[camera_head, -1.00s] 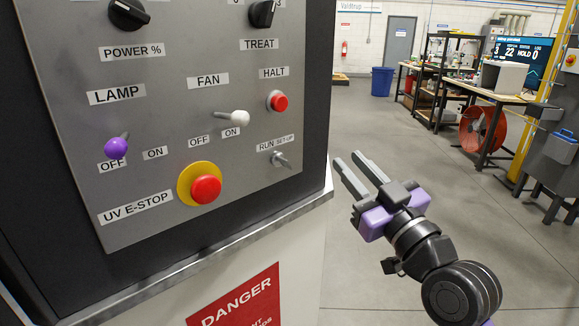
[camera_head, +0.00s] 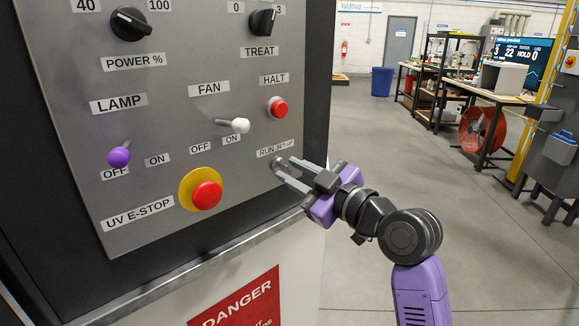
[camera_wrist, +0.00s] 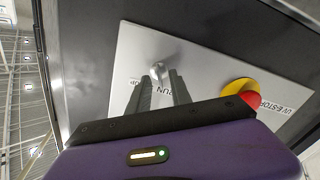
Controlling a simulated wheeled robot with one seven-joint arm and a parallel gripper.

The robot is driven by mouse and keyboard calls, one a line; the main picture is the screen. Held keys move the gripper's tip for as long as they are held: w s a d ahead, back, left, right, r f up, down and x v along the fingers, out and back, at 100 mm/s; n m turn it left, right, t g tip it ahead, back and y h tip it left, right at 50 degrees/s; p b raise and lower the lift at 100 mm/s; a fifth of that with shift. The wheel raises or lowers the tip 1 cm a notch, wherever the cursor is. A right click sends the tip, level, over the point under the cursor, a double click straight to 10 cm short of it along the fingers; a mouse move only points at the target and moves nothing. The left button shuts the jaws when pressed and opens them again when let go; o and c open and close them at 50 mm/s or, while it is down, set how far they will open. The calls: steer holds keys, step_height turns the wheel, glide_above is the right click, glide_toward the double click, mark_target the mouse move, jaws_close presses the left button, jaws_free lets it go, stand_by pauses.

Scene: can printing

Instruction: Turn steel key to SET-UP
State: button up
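The steel key (camera_head: 279,163) sits in the control panel under the RUN / SET-UP label (camera_head: 275,147). It is small and partly covered by my fingers in the head view. My gripper (camera_head: 287,174) reaches the panel from the right, with its fingertips at the key. In the wrist view the key (camera_wrist: 159,70) shows at the tips of my two fingers (camera_wrist: 160,80), between or just beyond them. A gap shows between the fingers, so my gripper looks open. I cannot tell whether either finger touches the key.
The red HALT button (camera_head: 278,107) is above the key. The white-tipped FAN lever (camera_head: 240,125) and the red UV E-STOP button (camera_head: 206,195) on its yellow base are to the left. A metal ledge (camera_head: 230,246) runs below.

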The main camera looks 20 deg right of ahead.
steer(key=shift+w+a, duration=0.35)
steer(key=shift+w, duration=0.3)
jaws_close()
stand_by(1.0)
